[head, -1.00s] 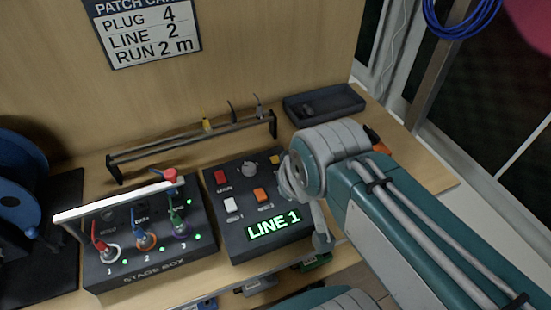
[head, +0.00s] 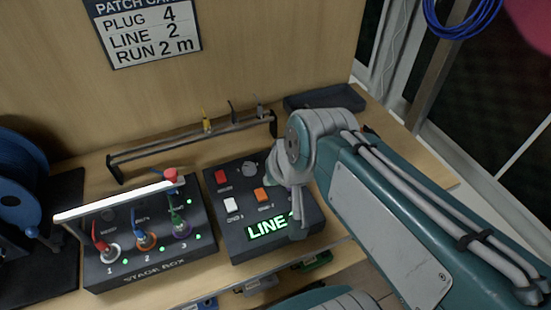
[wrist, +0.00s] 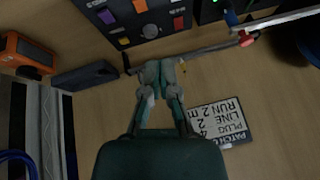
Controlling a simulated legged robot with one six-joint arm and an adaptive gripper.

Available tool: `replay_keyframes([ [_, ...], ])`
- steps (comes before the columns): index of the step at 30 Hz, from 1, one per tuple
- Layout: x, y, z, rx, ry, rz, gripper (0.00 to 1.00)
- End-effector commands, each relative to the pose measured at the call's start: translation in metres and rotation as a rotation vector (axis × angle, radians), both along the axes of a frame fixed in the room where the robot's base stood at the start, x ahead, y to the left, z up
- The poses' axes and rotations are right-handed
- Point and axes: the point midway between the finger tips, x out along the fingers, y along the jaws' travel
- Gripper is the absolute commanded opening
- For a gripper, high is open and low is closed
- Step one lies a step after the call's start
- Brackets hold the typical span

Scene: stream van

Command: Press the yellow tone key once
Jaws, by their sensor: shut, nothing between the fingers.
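The dark control box (head: 239,239) stands on the bench with a red key, a white key, an orange key and a grey knob. In the head view my arm covers its right side, hiding the yellow key. In the wrist view the box is upside down at the top edge, and a small yellow key (wrist: 124,41) shows beside the knob (wrist: 150,30). My gripper (wrist: 159,72) is shut and empty. Its fingertips appear below the box in the wrist view, apart from the key in the picture. I cannot make out its fingertips in the head view.
A rack rail (head: 190,143) with several small plugs runs behind the box. The stage box (head: 150,268) with cables stands to the left. A dark tray (head: 325,99) lies at the back right. A patch card (head: 150,32) hangs on the wall.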

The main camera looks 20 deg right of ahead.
Motion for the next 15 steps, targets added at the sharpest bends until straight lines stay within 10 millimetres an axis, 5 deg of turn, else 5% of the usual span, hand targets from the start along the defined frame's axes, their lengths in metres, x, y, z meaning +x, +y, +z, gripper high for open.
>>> replay_keyframes([
  [8, 0.061, 0.011, -0.01, 0.347, 0.032, -0.3, 0.0],
  [15, 0.116, 0.0, -0.023, 0.621, 0.053, -0.61, 0.0],
])
